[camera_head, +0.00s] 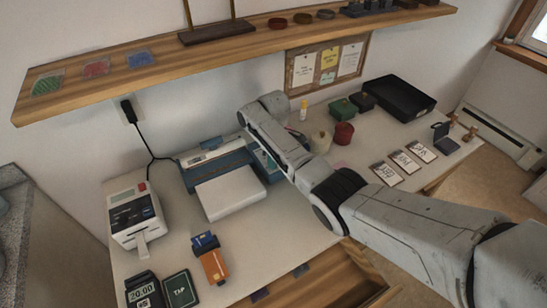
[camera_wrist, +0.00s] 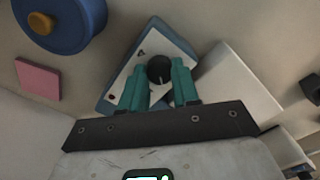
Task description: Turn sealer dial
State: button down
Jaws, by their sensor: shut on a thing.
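The sealer (camera_head: 205,158) is a long blue-and-white machine at the back of the table in the head view. Its end panel (camera_wrist: 183,49), white with a blue edge, shows in the wrist view. The sealer dial (camera_wrist: 159,69) is a round black knob with a light pointer mark on that panel. My gripper (camera_wrist: 157,75) has two teal fingers, one on each side of the dial, and is shut on it. In the head view my arm reaches down to the sealer's right end and hides the dial and most of the gripper.
A white slab (camera_head: 230,193) lies in front of the sealer. A label printer (camera_head: 133,213) stands at left. A dark red pot (camera_head: 343,134) and pale round pot (camera_head: 320,142) stand right of my arm. A pink square (camera_wrist: 38,79) lies near the dial. A wooden shelf (camera_head: 230,55) runs above.

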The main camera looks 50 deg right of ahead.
jog(key=n, duration=0.4)
jog(key=shift+n, duration=2.2)
jog(key=c, duration=0.8)
grip_release()
notch_tip(320, 180, up, 11)
jog(key=shift+f, duration=0.1)
